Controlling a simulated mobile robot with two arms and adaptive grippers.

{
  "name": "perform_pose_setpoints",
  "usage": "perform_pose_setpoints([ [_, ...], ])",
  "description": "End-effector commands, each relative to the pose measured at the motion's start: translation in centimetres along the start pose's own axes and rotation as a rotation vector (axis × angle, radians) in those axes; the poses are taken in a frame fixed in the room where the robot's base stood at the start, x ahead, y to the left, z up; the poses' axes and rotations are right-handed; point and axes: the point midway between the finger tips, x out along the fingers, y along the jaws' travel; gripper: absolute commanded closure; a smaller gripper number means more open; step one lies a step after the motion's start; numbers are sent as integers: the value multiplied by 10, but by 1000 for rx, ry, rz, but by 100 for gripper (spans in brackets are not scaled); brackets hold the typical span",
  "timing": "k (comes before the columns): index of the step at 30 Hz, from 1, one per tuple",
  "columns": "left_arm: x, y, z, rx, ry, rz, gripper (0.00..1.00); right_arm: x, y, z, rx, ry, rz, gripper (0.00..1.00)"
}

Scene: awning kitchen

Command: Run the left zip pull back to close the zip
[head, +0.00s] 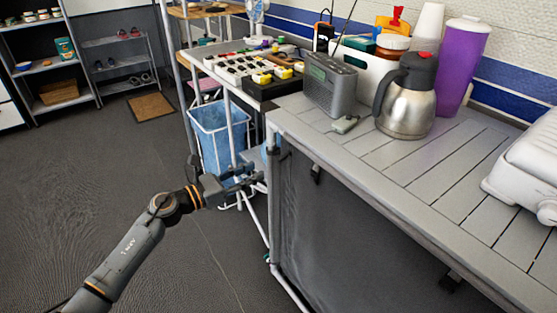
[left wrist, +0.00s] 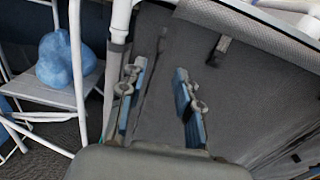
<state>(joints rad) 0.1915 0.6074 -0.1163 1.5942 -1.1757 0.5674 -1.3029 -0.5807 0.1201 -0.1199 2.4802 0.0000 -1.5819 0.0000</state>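The grey fabric front (head: 345,235) hangs under the counter edge, and it fills much of the left wrist view (left wrist: 265,110). My left gripper (head: 258,178) is at the front's left corner, by the white frame pole. In the left wrist view its two blue-padded fingers (left wrist: 160,98) stand apart over the fabric with nothing clearly held between them. A dark seam runs down the fabric between the fingers. A small dark piece at its top may be the left zip pull, but I cannot tell for sure. My right gripper is not in view.
A dark strap tab (head: 316,173) hangs right of the gripper. On the counter (head: 455,160) stand a radio (head: 331,85), a steel jug (head: 407,98) and a purple tumbler (head: 462,65). A blue-lined bin (head: 215,140) stands behind the gripper.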

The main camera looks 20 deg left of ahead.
Motion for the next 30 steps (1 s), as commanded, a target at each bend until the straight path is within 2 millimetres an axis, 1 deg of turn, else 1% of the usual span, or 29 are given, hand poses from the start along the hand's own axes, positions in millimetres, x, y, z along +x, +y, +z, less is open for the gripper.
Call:
perform_pose_setpoints([
  [1,13,0,2,1,-4,-1,67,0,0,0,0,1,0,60],
  [6,49,0,2,-3,-4,-2,67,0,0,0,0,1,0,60],
  [9,65,-1,2,-2,-3,-2,67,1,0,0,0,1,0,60],
  [12,77,-1,0,-3,-2,-1,67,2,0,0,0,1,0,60],
  [18,88,-1,0,-2,-1,-1,67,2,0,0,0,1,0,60],
  [25,88,-1,0,-2,0,-1,67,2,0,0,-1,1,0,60],
  [26,88,-1,0,-2,0,-1,69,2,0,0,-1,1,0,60],
  [27,88,-1,0,-2,0,-2,77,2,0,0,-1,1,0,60],
  [29,88,-1,0,-2,0,-1,89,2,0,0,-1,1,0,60],
  [30,88,-1,0,-2,0,-2,98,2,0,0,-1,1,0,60],
])
